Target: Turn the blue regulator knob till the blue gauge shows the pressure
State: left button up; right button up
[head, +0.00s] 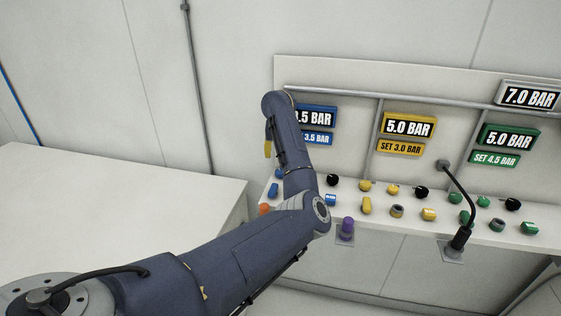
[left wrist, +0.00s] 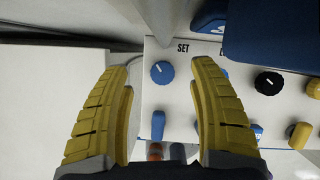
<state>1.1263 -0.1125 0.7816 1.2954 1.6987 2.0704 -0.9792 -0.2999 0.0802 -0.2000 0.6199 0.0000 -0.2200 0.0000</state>
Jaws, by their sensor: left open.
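The blue regulator knob (left wrist: 162,73) has a white pointer line and sits beside the word SET on the white panel. My left gripper (left wrist: 161,69) is open, its yellow fingers on either side of the knob in the picture; I cannot tell how far above it they are. In the head view a yellow finger (head: 267,149) shows left of my arm, and the knob (head: 279,173) is partly hidden. The blue gauge (head: 318,115) reads ".5 BAR", its first digit partly covered by my arm. The blue plate (head: 318,138) below shows 3.5 BAR. My right gripper is not in view.
A blue lever-like part (left wrist: 158,125) and a black knob (left wrist: 268,82) are near the fingers. Yellow (head: 408,125) and green (head: 509,137) gauges stand to the right. A black gooseneck (head: 461,190) rises at the panel's front. A bare white table (head: 120,200) lies left.

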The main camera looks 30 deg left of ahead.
pick_arm(q)
jog(key=shift+r, duration=0.75)
